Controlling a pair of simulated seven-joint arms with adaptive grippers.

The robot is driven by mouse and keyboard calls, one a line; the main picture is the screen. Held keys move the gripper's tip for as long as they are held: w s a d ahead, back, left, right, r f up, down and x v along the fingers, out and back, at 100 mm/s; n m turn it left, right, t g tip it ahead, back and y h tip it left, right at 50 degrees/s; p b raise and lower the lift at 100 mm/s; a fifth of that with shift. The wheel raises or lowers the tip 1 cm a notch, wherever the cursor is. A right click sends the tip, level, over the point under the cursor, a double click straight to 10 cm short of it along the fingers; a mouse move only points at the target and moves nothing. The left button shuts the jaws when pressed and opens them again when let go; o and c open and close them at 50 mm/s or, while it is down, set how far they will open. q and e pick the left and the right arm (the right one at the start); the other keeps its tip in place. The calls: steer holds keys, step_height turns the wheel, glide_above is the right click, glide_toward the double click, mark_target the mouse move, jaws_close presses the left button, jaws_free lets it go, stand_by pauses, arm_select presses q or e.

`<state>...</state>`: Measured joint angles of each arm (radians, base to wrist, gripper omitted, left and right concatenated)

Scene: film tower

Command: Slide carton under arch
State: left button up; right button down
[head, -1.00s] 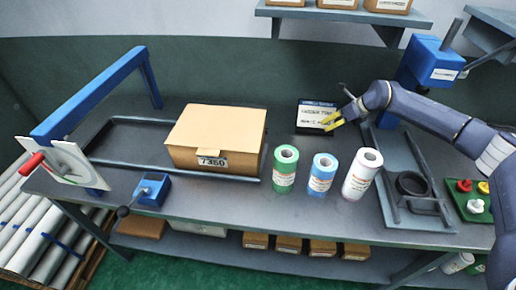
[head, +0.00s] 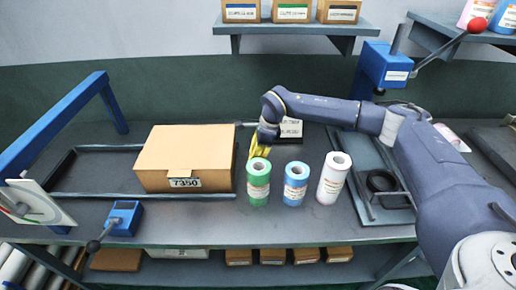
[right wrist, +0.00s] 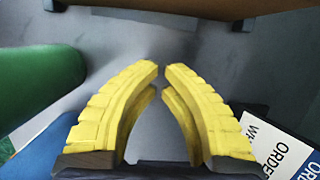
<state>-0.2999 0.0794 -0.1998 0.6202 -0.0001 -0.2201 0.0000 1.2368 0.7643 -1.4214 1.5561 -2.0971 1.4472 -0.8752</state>
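The tan carton (head: 185,158), labelled 7350, sits closed at the right part of the dark railed track (head: 88,192) on the bench. The blue arch (head: 62,118) spans the track's left end, and the carton is to the right of it, apart from it. My right gripper (head: 256,148) is low over the bench, right of the carton and behind the green roll, which hides part of it. In the right wrist view its yellow fingertips (right wrist: 161,69) nearly meet with nothing between them; the carton's brown edge (right wrist: 150,6) shows ahead. My left gripper is not in view.
A green roll (head: 258,186), a blue roll (head: 295,186) and a white roll (head: 333,180) stand along the front, close to my right gripper. A sign (head: 291,129) stands behind it. A blue lever device (head: 123,218) is front left.

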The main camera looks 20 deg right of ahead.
mark_target(241, 167)
steer(key=x, duration=0.3)
steer(key=shift+f, duration=0.1)
steer(key=a, duration=0.1)
steer(key=w+a, duration=0.1)
steer(key=shift+a+f, duration=0.25)
steer(key=shift+a, duration=0.05)
steer(key=shift+w+a, duration=0.25)
steer(key=shift+a, duration=0.4)
